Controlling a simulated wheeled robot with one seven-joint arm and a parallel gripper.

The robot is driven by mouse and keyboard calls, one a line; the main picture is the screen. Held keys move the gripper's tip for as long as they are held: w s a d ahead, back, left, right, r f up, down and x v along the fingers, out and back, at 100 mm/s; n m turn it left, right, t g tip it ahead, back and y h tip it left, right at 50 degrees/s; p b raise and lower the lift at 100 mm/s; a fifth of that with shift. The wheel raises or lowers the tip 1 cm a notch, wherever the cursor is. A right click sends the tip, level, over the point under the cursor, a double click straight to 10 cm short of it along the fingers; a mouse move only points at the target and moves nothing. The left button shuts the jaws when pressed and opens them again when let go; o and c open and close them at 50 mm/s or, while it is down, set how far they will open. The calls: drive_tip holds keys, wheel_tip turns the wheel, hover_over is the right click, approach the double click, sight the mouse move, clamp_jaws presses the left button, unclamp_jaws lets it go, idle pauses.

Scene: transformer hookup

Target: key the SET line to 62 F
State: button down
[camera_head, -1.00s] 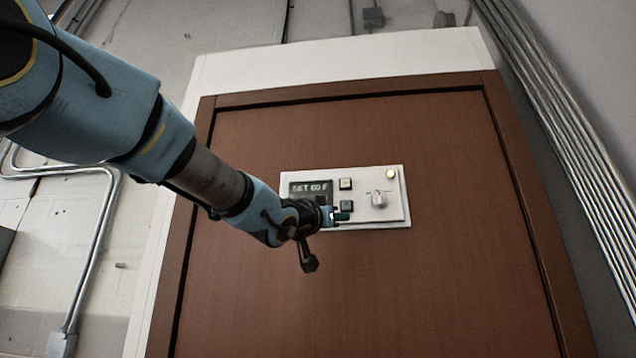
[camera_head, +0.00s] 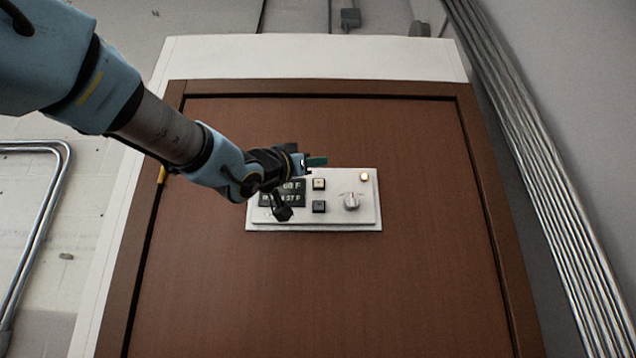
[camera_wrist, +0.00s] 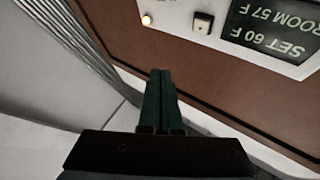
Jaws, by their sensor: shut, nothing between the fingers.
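A pale control panel (camera_head: 300,225) is set on the brown cabinet front. Its dark display (camera_head: 296,198) is partly hidden by my arm in the head view. In the wrist view the display (camera_wrist: 275,32) is upside down and reads SET 60 F and ROOM 57 F. Right of the display are an upper button (camera_head: 319,184) with a light face and a lower, darker button (camera_head: 319,207). One button (camera_wrist: 203,22) shows in the wrist view. My gripper (camera_head: 319,161) is shut and empty, its green fingertips (camera_wrist: 160,76) appearing above the upper button and apart from it.
A knob (camera_head: 351,201) and a lit lamp (camera_head: 364,177) are on the panel's right. The brown cabinet door (camera_head: 310,290) is bare below the panel. Metal conduits (camera_head: 530,160) run along the right wall, and another bent pipe (camera_head: 55,150) is at left.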

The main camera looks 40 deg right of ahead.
sight(316, 179)
drive_tip(key=shift+w+d+p, duration=0.75)
drive_tip(key=shift+w+d, duration=0.55)
drive_tip(key=shift+w, duration=0.3)
drive_tip(key=shift+w+d+p, duration=0.75)
drive_tip(key=shift+w+d, duration=0.55)
drive_tip(key=shift+w, duration=0.25)
drive_tip(key=shift+w+d, duration=0.3)
drive_tip(key=shift+w+d+p, duration=0.25)
drive_tip(key=shift+w+p, duration=0.1)
drive_tip(key=shift+p, duration=0.05)
idle(0.4)
drive_tip(key=shift+s+a, duration=0.1)
idle(0.3)
drive_tip(key=shift+s+a+f+b, duration=0.1)
drive_tip(key=shift+s+a+b, duration=0.15)
drive_tip(key=shift+s+b, duration=0.15)
drive_tip(key=shift+s+a, duration=0.15)
drive_tip(key=shift+s+a+b, duration=1.2)
drive_tip(key=shift+s+a, duration=0.45)
drive_tip(key=shift+s, duration=0.3)
